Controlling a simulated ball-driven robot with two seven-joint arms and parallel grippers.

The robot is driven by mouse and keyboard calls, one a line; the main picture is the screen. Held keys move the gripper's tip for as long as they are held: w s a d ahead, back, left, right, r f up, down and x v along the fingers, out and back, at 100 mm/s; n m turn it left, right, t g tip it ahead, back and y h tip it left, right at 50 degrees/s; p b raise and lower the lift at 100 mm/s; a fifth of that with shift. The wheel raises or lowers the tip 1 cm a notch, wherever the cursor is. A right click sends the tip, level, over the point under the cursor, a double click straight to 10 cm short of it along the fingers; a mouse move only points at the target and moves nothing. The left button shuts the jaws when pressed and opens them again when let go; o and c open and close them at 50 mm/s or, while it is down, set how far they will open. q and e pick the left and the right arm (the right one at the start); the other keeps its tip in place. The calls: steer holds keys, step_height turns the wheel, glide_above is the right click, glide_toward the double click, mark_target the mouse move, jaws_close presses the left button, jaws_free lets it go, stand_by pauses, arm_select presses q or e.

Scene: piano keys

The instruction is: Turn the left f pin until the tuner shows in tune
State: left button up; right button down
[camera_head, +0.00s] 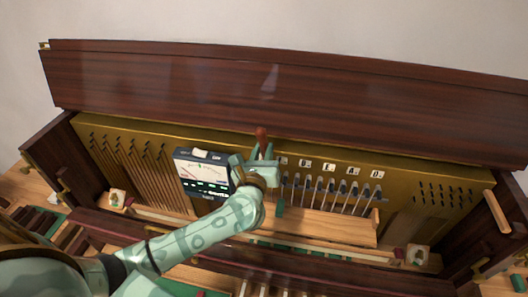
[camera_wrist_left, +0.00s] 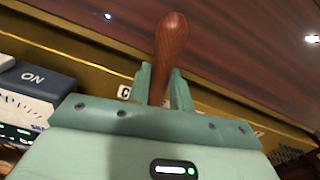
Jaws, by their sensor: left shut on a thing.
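My left gripper (camera_head: 256,166) is shut on a tuning lever with a reddish-brown wooden handle (camera_head: 261,140), at the pin block left of the letter labels. The handle also shows in the left wrist view (camera_wrist_left: 170,45), standing up between the fingers (camera_wrist_left: 158,88). The lever's lower end and the pin under it are hidden by my gripper, so I cannot tell which pin it is on. The tuner (camera_head: 203,172), a dark box with a pale dial and a row of green lights, stands just left of my gripper; its reading is too small to tell. My right gripper is out of view.
Several tuning pins (camera_head: 330,187) stand under white letter labels (camera_head: 329,167) to the right. A wooden rail (camera_head: 325,226) runs below them. The raised dark lid (camera_head: 270,85) closes off the back. Small pictured blocks (camera_head: 117,198) sit at both sides.

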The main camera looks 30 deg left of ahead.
arm_select(q)
steer(key=shift+a, duration=0.2)
steer(key=shift+s+a+n+b, duration=0.1)
steer(key=shift+a+n+b, duration=0.35)
steer(key=shift+n+b, duration=0.05)
steer(key=shift+s+a+f+n+b, duration=0.15)
steer(key=shift+a+f+n+b, duration=0.1)
steer(key=shift+a+n+b, duration=0.3)
stand_by(0.5)
steer(key=o, duration=1)
steer(key=shift+a+f, duration=0.1)
steer(key=shift+o, duration=0.2)
